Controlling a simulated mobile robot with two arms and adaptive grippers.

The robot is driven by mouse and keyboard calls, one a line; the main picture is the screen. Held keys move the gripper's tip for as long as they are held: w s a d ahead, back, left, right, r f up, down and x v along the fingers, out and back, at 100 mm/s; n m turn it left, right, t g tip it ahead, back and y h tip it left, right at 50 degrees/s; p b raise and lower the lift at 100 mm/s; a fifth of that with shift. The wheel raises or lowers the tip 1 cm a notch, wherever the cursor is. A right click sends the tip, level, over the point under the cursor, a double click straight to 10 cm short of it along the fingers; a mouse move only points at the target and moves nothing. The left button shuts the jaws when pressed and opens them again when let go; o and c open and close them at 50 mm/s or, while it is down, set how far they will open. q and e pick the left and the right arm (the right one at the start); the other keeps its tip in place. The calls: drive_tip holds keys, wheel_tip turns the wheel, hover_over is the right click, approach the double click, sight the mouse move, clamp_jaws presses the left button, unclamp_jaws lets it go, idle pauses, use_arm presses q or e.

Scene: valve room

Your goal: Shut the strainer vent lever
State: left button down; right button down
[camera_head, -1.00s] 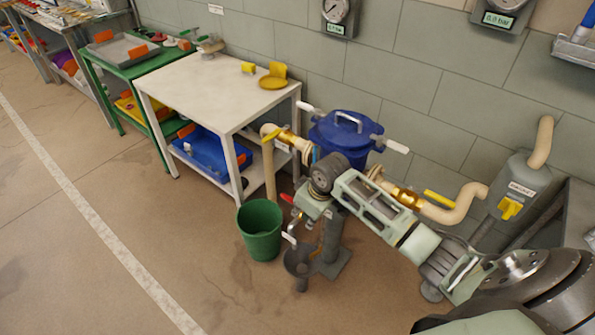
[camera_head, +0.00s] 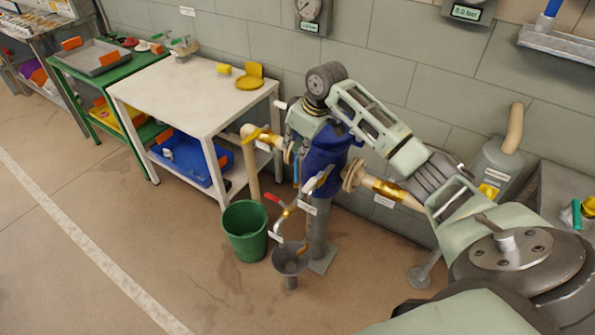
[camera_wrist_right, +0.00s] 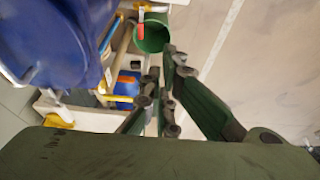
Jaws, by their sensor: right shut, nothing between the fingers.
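The strainer is the blue vessel (camera_head: 322,160), partly hidden behind my right arm; its blue side also fills the upper left of the right wrist view (camera_wrist_right: 55,40). A red lever (camera_head: 274,198) sits on a thin branch pipe in front of it, above a grey funnel (camera_head: 289,260). A red part, likely the same lever, shows against the bucket in the wrist view (camera_wrist_right: 141,31). My right gripper (camera_wrist_right: 163,85) is shut and empty, at the strainer's side and apart from the red lever. In the head view its fingers are hard to make out. My left gripper is out of view.
A green bucket (camera_head: 245,230) stands left of the funnel. A white table (camera_head: 190,85) stands behind it. The floor at left is clear.

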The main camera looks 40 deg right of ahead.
sight(314, 181)
drive_tip(key=shift+w+a+f, duration=0.1)
wheel_tip(314, 181, down, 9)
drive_tip(key=p, duration=0.3)
drive_tip(key=shift+s+f, duration=0.15)
drive_tip(key=shift+s, duration=0.25)
